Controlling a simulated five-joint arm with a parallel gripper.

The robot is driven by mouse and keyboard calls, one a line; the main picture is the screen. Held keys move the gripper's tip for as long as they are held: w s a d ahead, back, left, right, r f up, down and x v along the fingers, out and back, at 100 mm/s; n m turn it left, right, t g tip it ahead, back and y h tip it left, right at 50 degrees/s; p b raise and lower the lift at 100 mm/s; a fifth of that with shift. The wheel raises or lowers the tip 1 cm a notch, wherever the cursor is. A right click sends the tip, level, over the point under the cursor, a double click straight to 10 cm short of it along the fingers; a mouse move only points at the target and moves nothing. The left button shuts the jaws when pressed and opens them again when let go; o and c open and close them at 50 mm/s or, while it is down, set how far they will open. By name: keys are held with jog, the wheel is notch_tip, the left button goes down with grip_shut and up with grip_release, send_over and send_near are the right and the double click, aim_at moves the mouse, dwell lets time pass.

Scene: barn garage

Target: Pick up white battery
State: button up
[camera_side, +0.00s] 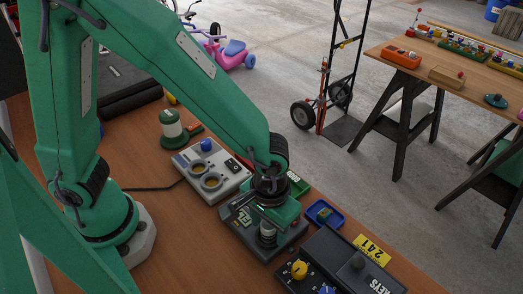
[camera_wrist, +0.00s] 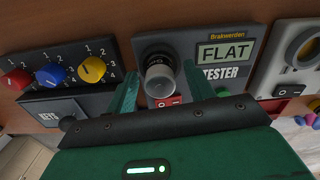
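The battery (camera_wrist: 160,82) is a short grey-white cylinder in the wrist view. It stands upright in a dark holder on the grey tester (camera_wrist: 225,75), whose display reads FLAT. In the side view the battery (camera_side: 267,237) shows below my gripper (camera_side: 268,212), on the dark tester (camera_side: 238,225). In the wrist view my gripper (camera_wrist: 160,74) is open, with one green finger on each side of the battery and a visible gap on both sides. The battery's lower end is hidden in the holder.
A dark key box (camera_side: 330,268) with coloured knobs stands close right of the tester. A white box (camera_side: 211,172) with two round openings is on its left. A blue tray (camera_side: 325,214) lies behind.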

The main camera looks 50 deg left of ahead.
aim_at(268, 226)
grip_shut()
jog(key=shift+r, duration=0.1)
jog(key=shift+r, duration=0.7)
jog(key=r, duration=0.3)
jog(key=shift+s+d, duration=0.15)
jog(key=shift+s, duration=0.1)
jog(key=s+d+r, duration=0.3)
jog(key=s+r, duration=0.3)
jog(key=s, duration=0.4)
jog(key=shift+s+r, duration=0.25)
jog(key=shift+s, duration=0.05)
jog(key=shift+d, duration=0.1)
